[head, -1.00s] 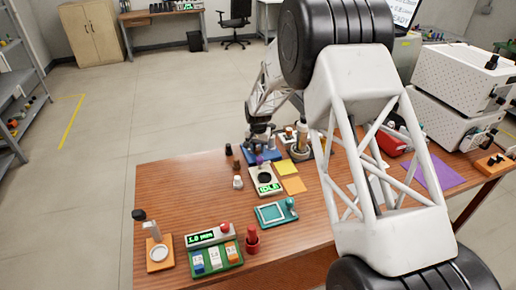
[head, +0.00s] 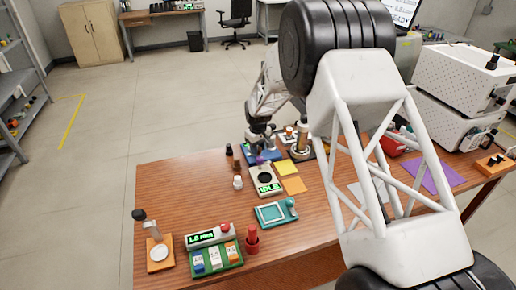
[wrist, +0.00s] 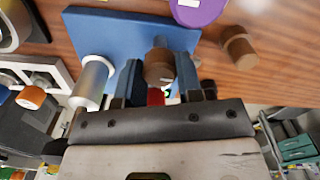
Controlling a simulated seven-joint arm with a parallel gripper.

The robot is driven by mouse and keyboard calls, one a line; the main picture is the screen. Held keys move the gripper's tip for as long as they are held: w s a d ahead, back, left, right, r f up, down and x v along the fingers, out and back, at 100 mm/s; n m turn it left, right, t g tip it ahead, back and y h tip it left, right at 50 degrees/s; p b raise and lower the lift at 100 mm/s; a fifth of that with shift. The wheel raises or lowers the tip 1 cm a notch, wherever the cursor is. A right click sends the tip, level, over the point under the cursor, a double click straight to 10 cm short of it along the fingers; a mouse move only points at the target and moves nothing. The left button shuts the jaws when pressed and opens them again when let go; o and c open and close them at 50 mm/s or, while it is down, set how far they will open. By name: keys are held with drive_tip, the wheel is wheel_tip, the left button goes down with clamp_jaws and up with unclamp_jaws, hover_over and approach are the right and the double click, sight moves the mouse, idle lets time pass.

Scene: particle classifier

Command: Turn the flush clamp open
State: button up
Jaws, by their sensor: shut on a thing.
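My gripper (wrist: 157,80) has its two blue-grey fingers on either side of a brown round knob (wrist: 158,66), which I take to be the flush clamp's handle. A small red part (wrist: 155,97) shows just below the knob. The knob stands at a blue base plate (wrist: 110,38). In the head view my gripper (head: 260,138) is at the blue base (head: 268,154) at the table's far edge, and it hides the clamp there. How far the clamp is turned cannot be told.
A silver cylinder with a white flange (wrist: 95,76) stands close beside the fingers. A purple disc (wrist: 200,10) and a brown peg (wrist: 238,46) are nearby. A device reading IDLE (head: 266,181) and orange and yellow pads (head: 293,185) lie in front of the blue base.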

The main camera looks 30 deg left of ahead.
drive_tip(key=shift+n, duration=0.8)
drive_tip(key=o, duration=0.6)
drive_tip(key=shift+o, duration=0.2)
drive_tip(key=shift+r, duration=0.15)
drive_tip(key=shift+r, duration=3.8)
